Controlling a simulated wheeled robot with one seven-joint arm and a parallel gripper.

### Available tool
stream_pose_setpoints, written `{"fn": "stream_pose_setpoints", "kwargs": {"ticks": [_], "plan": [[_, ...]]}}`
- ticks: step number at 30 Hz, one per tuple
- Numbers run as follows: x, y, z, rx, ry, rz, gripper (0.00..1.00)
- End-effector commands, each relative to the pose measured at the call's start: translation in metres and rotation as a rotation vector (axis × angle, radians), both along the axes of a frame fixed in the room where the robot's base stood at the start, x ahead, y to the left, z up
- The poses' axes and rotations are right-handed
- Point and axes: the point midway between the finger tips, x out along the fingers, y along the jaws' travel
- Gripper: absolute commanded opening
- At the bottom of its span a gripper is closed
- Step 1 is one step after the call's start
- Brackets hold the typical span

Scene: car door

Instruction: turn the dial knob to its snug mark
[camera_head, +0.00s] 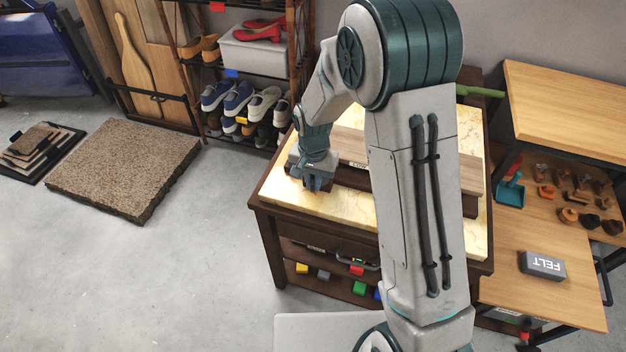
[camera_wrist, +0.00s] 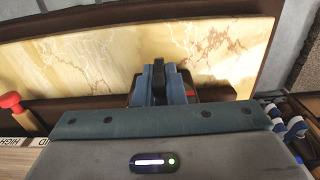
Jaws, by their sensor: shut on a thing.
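My gripper (camera_head: 316,183) points down at the front left of a dark wooden unit (camera_head: 346,177) on the marble-topped table. In the wrist view my blue fingers (camera_wrist: 161,82) are close together around a narrow dark piece (camera_wrist: 159,79), which I take to be the dial knob. Most of it is hidden by the fingers and my gripper's body. A small red patch (camera_wrist: 190,93) shows just right of the fingers. The snug mark cannot be made out in either view.
A red-topped wooden peg (camera_wrist: 12,103) stands at the wrist view's left, near a label strip (camera_wrist: 20,142) reading HIGH. The marble top (camera_head: 320,206) is clear in front. A shoe rack (camera_head: 244,100) stands behind left, and a side table with a FELT box (camera_head: 542,265) at right.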

Motion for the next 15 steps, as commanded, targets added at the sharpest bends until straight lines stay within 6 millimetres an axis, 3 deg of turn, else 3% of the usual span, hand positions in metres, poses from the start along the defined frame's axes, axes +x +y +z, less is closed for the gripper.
{"fn": "stream_pose_setpoints", "kwargs": {"ticks": [15], "plan": [[0.0012,0.0037,0.0012,-0.230,0.081,0.007,0.00]]}}
